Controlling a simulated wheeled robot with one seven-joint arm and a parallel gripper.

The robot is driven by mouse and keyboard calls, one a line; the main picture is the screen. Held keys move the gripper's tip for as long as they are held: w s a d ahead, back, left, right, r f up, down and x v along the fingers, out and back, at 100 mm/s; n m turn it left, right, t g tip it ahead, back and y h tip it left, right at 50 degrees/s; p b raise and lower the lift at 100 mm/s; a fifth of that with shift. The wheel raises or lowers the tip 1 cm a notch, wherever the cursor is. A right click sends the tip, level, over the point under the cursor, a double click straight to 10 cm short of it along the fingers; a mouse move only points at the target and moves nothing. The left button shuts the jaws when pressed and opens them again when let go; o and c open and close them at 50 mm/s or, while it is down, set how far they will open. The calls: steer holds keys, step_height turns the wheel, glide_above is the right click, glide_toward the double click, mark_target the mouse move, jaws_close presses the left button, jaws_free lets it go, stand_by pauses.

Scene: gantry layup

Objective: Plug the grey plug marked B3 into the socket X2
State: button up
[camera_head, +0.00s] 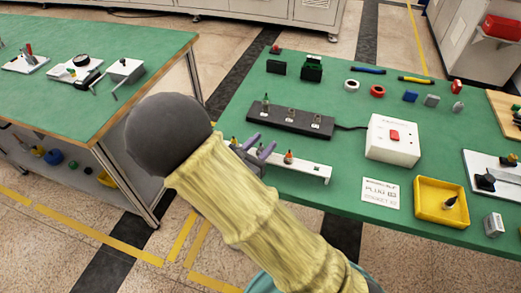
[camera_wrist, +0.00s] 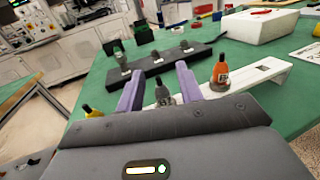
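My gripper (camera_wrist: 160,84) has its two purple fingers apart; it also shows in the head view (camera_head: 262,148), partly behind my arm. A grey plug (camera_wrist: 164,94) stands between and beyond the fingers, with gaps on both sides; its marking is too small to read. Behind the rack lies the black socket strip (camera_head: 300,122) with several upright fittings, the leftmost tallest. Its labels cannot be read.
A white box with a red switch (camera_head: 394,138) joins the strip by a black cable. A card (camera_head: 380,192) reads PLUG and SOCKET. A yellow tray (camera_head: 428,207) stands at the right. Tape rolls (camera_head: 377,91) and small blocks lie behind. Another green table (camera_head: 60,105) is at left.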

steer(key=shift+c, duration=0.2)
jaws_close()
steer(key=shift+r, duration=0.15)
step_height(320, 180, up, 10)
steer(key=shift+f+p, duration=0.1)
steer(key=shift+p, duration=0.9)
